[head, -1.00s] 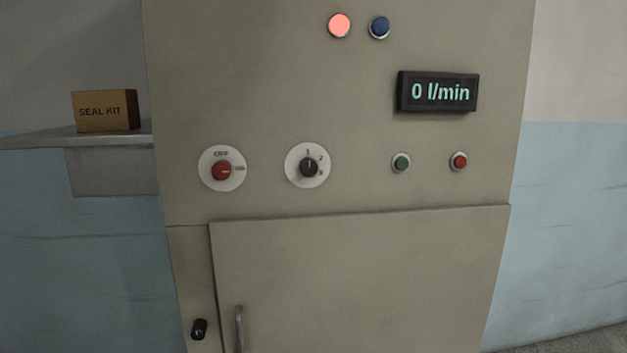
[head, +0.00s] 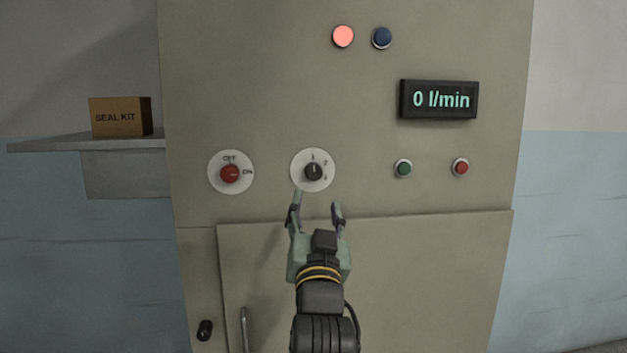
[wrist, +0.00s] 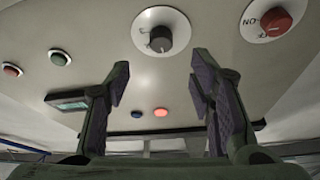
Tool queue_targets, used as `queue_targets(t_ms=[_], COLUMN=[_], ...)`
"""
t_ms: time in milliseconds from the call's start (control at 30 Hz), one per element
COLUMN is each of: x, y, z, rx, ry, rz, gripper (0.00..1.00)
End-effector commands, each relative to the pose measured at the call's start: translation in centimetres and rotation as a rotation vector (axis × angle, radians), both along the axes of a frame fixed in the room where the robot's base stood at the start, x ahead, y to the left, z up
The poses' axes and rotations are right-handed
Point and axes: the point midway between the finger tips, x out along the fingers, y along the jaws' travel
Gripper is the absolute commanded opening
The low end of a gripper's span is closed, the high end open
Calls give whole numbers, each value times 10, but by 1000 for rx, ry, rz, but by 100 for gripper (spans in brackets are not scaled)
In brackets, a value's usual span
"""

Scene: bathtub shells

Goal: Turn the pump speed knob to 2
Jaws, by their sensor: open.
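The pump speed knob (head: 313,172) is black on a white round dial marked 1, 2, 3, on the cabinet front. Its pointer is up, at 1. It also shows in the wrist view (wrist: 159,39), which looks upside down. My gripper (head: 316,200) is open and empty, just below the dial in the head view, fingers pointing toward the panel. In the wrist view my gripper's fingers (wrist: 160,72) stand apart, with the knob beyond their tips. No contact with the knob shows. The display (head: 438,100) reads 0 l/min.
A red OFF/ON knob (head: 230,173), turned to ON, is left of the dial. Green (head: 404,168) and red (head: 460,167) buttons are right. A red lamp (head: 343,36) is lit beside a blue one (head: 381,37). A seal kit box (head: 120,117) stands on a shelf (head: 60,144) at left.

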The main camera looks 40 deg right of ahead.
Motion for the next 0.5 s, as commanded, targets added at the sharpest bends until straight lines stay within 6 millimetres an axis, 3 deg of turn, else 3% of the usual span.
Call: queue_targets(t_ms=[300,500], x=[46,63], y=[-33,-46], z=[26,33], rx=[0,-2], ry=[1,0], rz=[1,1], gripper=[49,49])
